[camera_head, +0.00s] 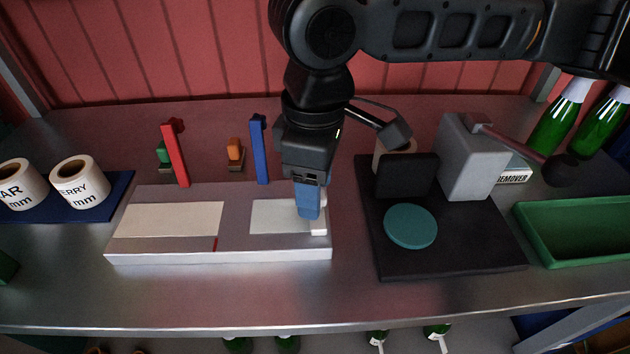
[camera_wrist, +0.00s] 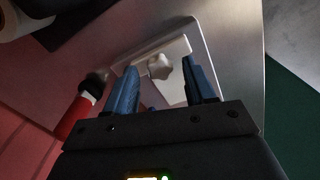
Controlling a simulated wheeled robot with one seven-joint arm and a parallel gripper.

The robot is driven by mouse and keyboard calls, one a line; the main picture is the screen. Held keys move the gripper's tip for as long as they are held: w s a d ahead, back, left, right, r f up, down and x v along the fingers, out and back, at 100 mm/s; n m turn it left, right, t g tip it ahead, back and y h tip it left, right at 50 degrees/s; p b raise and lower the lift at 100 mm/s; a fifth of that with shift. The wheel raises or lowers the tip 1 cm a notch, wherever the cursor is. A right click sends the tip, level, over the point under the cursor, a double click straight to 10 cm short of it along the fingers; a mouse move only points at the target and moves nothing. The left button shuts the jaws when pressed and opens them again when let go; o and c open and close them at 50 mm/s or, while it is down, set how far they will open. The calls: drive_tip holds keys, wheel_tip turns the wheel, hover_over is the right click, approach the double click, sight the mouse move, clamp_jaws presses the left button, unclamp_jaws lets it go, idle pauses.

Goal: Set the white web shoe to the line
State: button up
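The white web shoe (camera_head: 319,226) sits at the right end of a pale metal bed (camera_head: 180,254), partly hidden by my gripper. In the wrist view the shoe is a white bar with a lobed knob (camera_wrist: 160,67). My gripper (camera_head: 308,212) points down over the shoe, its blue fingers low above the bed. In the wrist view my gripper (camera_wrist: 165,85) is open, with a finger on each side of the knob and gaps showing. A short red line (camera_head: 215,244) marks the bed's front, well left of the shoe.
A red lever (camera_head: 175,155) and a blue lever (camera_head: 259,150) stand behind the bed. A dark base (camera_head: 450,258) with a grey press (camera_head: 470,160) and teal disc (camera_head: 410,226) stands right. Label rolls (camera_head: 80,182) are left; a green tray (camera_head: 575,260) is far right.

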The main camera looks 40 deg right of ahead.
clamp_jaws()
idle(0.3)
drive_tip(key=shift+w+a+p, duration=0.3)
drive_tip(key=shift+w+a, duration=0.45)
drive_tip(key=shift+a, duration=0.25)
drive_tip(key=shift+w+a+p, duration=0.3)
drive_tip(key=shift+w+a, duration=0.45)
drive_tip(key=shift+a, duration=0.25)
unclamp_jaws()
drive_tip(key=shift+r, duration=0.1)
wheel_tip(320, 180, up, 8)
drive_tip(key=shift+f, duration=0.15)
